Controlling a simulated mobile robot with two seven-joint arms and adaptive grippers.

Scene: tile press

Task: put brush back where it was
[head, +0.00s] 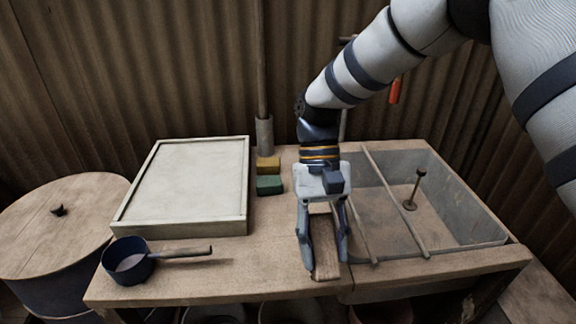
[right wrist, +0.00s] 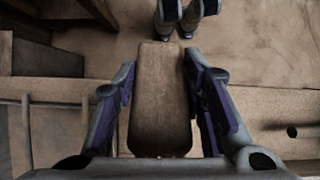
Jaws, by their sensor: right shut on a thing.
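The brush (head: 326,258) shows as a plain brown wooden block near the front edge of the workbench. My right gripper (head: 325,263) points down over it with a finger on each side, shut on it. In the right wrist view the block (right wrist: 161,100) lies lengthwise between the fingers, its broad face toward the camera. Its bristles do not show, and I cannot tell whether its underside touches the bench. My left gripper is in neither view.
The workbench (head: 225,278) carries a pale framed tray (head: 193,185), a dark pan (head: 130,262) with a handle, and yellow (head: 268,164) and green (head: 270,185) blocks. At right is a sunken trough (head: 462,212) with rods and a knobbed tool (head: 413,192). Bare bench lies left of the gripper.

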